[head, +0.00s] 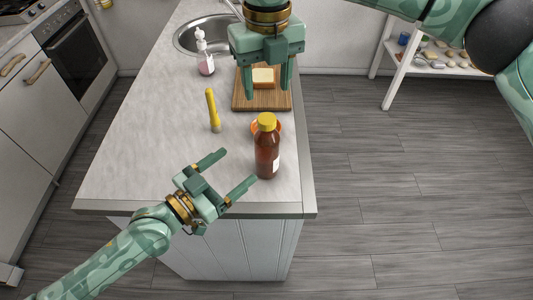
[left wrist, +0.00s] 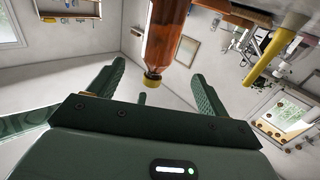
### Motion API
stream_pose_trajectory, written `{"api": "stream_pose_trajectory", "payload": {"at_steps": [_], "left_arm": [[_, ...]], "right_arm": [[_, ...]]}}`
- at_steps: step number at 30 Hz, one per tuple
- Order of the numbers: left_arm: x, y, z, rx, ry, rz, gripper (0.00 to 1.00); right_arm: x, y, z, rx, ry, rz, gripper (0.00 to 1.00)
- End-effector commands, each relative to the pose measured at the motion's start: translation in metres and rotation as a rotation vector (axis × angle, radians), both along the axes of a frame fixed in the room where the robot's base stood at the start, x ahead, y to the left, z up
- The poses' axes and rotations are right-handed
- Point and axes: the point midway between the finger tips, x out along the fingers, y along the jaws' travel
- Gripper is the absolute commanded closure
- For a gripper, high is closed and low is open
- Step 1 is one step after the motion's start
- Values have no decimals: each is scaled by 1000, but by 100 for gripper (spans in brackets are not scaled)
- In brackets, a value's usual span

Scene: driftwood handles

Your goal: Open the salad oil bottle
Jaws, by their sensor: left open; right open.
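The salad oil bottle (head: 267,157) stands upright near the counter's right front part, reddish-brown with a pale label and a yellow cap (head: 267,121) on top. The bottle (left wrist: 165,35) shows upside down in the left wrist view, its cap (left wrist: 152,82) pointing down between the fingers. My left gripper (head: 239,166) is open just left of the bottle, its fingers pointing towards it, with nothing between them. My right gripper (head: 267,95) is open and empty, pointing down above the cutting board, behind the bottle.
A wooden cutting board (head: 241,102) with a yellowish block (head: 263,76) lies behind the bottle. An orange item (head: 253,128) is partly hidden by the bottle. A pump bottle (head: 204,55) stands by the sink (head: 188,35).

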Motion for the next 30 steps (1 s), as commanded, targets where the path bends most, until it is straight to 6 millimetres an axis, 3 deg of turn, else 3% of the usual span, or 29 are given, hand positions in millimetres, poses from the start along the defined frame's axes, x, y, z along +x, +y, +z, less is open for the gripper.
{"api": "stream_pose_trajectory", "payload": {"at_steps": [9,15,29,30], "left_arm": [[54,-55,1,-4,-1,-2,22],[79,-79,1,-1,0,-1,22],[90,-90,0,1,0,-1,22],[90,-90,0,1,0,-1,27]], "right_arm": [[-1,1,0,3,1,3,47],[-1,1,0,4,2,3,47],[-1,1,0,4,2,4,47],[-1,1,0,4,2,4,47]]}}
